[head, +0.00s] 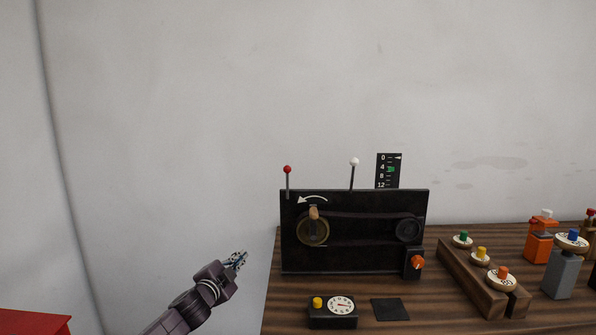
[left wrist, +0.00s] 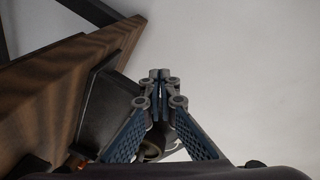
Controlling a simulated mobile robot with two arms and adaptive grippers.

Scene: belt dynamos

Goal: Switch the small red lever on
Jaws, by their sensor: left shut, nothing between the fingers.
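The small red lever (head: 287,170) is a thin upright rod with a red ball on top. It stands at the top left edge of the black belt panel (head: 370,260). My left gripper (head: 240,259) is to the left of the panel, lower than the lever and clear of the table. Its fingers are shut with nothing between them, and they also show in the left wrist view (left wrist: 160,75). In that view the panel shows dark behind the gripper, and I cannot make out the lever. My right gripper is not in view.
A white-knobbed lever (head: 354,162) stands farther right on the panel, near a scale (head: 388,170). On the wooden table (head: 400,325) are a dial box (head: 333,311), a dark pad (head: 390,309) and a wooden block with knobs (head: 470,281). A red surface (head: 35,323) is lower left.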

